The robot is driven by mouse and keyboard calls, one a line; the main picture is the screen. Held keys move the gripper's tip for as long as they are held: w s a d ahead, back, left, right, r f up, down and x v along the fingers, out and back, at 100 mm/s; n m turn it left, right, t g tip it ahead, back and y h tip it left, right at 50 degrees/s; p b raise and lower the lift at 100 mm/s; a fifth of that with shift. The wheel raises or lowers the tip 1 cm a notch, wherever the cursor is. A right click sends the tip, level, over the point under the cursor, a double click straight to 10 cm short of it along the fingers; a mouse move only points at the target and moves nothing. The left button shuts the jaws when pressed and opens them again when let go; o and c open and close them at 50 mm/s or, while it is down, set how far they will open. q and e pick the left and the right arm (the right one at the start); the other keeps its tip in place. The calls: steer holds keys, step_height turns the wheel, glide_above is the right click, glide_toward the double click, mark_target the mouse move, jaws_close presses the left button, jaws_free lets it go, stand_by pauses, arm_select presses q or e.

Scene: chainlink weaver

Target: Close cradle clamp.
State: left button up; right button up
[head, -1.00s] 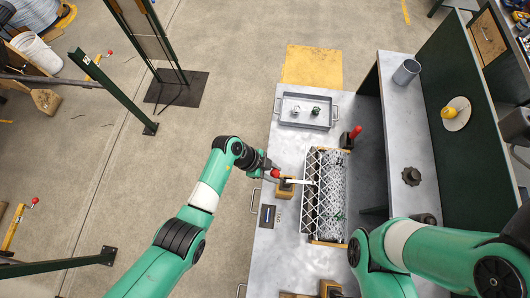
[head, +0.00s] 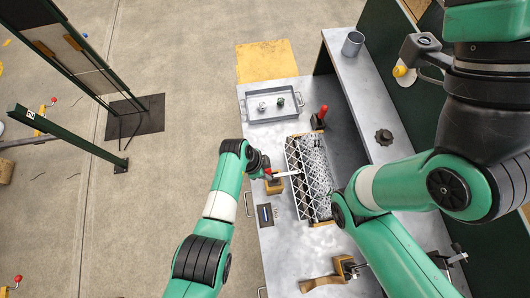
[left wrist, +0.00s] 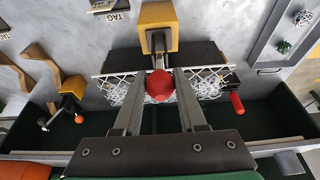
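The cradle (head: 326,221) on the bench holds a white wire mesh (head: 313,165). A clamp on a yellow block (head: 275,187) stands at the cradle's left side, its pale bar reaching toward the mesh. The block also shows in the left wrist view (left wrist: 157,15). The clamp's red ball knob (left wrist: 160,86) sits between the fingers of my left gripper (left wrist: 160,88). The fingers are apart, with a narrow gap on each side of the knob. My left gripper (head: 265,171) partly hides the clamp in the head view. My right gripper is out of view.
A second clamp's red handle (head: 322,112) stands at the cradle's far end; it also shows in the left wrist view (left wrist: 237,103). A grey tray (head: 250,117) holds small pieces. A grey cup (head: 353,43) stands on the shelf.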

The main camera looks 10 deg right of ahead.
arm_select(q)
steer(key=o, duration=0.4)
steer(key=shift+d, duration=0.1)
steer(key=shift+o, duration=0.2)
steer(key=p+v, duration=0.3)
steer(key=v, duration=0.2)
steer(key=shift+r+p, duration=0.3)
steer(key=p+v, duration=0.1)
steer(key=v, duration=0.5)
